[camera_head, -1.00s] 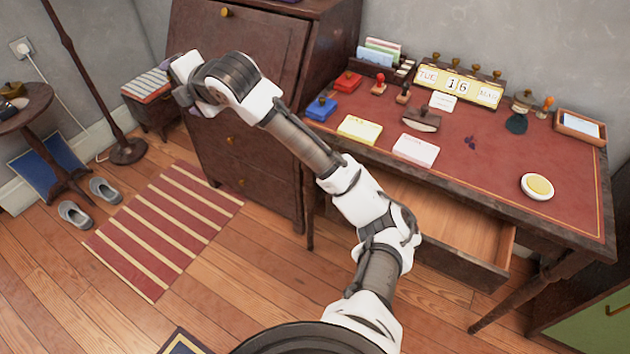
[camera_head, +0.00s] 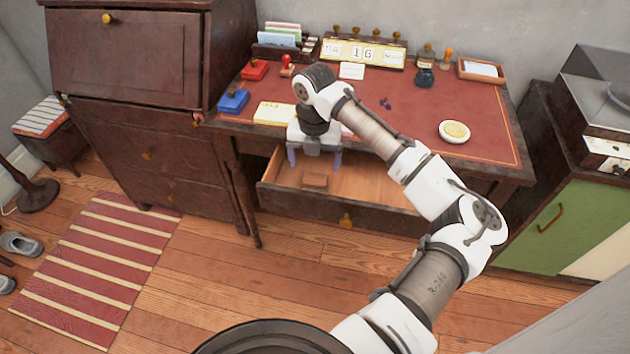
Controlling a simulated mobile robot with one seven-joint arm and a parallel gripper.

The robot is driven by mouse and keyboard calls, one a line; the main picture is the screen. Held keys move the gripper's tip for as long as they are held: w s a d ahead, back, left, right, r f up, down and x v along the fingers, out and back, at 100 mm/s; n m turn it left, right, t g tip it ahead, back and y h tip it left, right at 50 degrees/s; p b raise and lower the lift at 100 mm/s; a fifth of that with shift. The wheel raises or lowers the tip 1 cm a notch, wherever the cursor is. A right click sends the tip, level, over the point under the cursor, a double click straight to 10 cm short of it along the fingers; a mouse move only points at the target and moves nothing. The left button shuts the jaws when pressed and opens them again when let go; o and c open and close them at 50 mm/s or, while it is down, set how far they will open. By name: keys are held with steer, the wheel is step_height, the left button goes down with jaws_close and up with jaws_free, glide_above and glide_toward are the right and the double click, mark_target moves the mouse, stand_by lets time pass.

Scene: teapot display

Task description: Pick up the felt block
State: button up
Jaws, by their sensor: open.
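The gripper is empty and I see no contact with the block. The exact height of the fingertips above it cannot be told.
The red desk top (camera_head: 400,115) overhangs the drawer's back. It bears a yellow note pad (camera_head: 275,113), a blue box (camera_head: 233,101), a calendar (camera_head: 363,53) and a round white dish (camera_head: 454,132). A tall bureau (camera_head: 140,120) stands close on the left.

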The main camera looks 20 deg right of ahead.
mark_target(314, 180)
steer(key=f, duration=0.4)
steer(key=f+p, duration=0.1)
steer(key=f, duration=0.2)
steer(key=shift+w+d+f, duration=0.1)
steer(key=shift+w+d, duration=0.05)
steer(key=shift+w, duration=0.2)
steer(key=shift+c, duration=0.4)
steer(key=c, duration=1)
